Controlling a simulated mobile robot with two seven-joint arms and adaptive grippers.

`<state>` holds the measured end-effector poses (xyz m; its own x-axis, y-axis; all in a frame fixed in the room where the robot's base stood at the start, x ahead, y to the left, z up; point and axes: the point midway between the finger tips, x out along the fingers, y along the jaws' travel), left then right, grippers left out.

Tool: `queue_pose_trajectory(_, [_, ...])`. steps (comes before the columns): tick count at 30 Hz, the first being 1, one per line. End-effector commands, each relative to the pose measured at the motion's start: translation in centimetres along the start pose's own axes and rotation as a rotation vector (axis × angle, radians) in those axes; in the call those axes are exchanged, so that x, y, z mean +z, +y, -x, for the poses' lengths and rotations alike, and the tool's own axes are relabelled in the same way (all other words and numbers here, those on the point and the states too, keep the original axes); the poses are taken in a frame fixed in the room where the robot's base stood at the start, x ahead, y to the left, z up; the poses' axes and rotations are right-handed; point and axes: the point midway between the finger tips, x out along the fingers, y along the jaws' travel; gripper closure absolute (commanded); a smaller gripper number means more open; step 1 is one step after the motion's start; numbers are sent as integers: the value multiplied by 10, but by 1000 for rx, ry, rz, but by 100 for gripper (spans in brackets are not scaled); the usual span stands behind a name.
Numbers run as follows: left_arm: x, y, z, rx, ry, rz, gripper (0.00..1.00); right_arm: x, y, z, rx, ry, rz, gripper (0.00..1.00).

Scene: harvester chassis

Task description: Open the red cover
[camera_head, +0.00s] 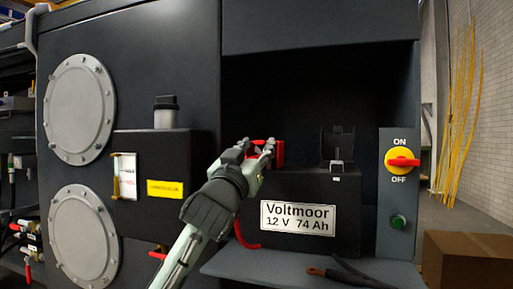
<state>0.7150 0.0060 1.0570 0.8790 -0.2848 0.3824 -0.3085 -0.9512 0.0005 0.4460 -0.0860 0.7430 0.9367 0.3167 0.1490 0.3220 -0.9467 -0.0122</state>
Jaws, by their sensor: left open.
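The red cover (279,153) sits on the top left of the black battery (336,187), which has a white "Voltmoor 12 V 74 Ah" label (297,219). My left gripper (262,150) is at the red cover, with its open fingers pointing up and right in front of it. The fingers hide part of the cover, and I cannot tell whether they touch it. The cover appears to lie down over its end of the battery, but its hinge is hidden. My right gripper is not in view.
A black terminal piece (338,146) stands on the battery's right side. A red-and-yellow ON/OFF switch (402,160) and green button (398,222) are on the right panel. A black tank (155,170) stands left.

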Motion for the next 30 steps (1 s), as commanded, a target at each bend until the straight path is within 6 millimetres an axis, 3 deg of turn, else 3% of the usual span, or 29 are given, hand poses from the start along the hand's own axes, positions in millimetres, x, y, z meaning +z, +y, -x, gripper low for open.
queue_pose_trajectory(6, [0, 0, 0, 0, 0, 0, 59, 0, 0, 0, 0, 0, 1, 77])
queue_pose_trajectory(16, [0, 0, 0, 0, 0, 0, 100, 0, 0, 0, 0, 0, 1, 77])
queue_pose_trajectory(30, [-1, 0, -1, 0, -5, 0, 100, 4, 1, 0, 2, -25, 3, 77])
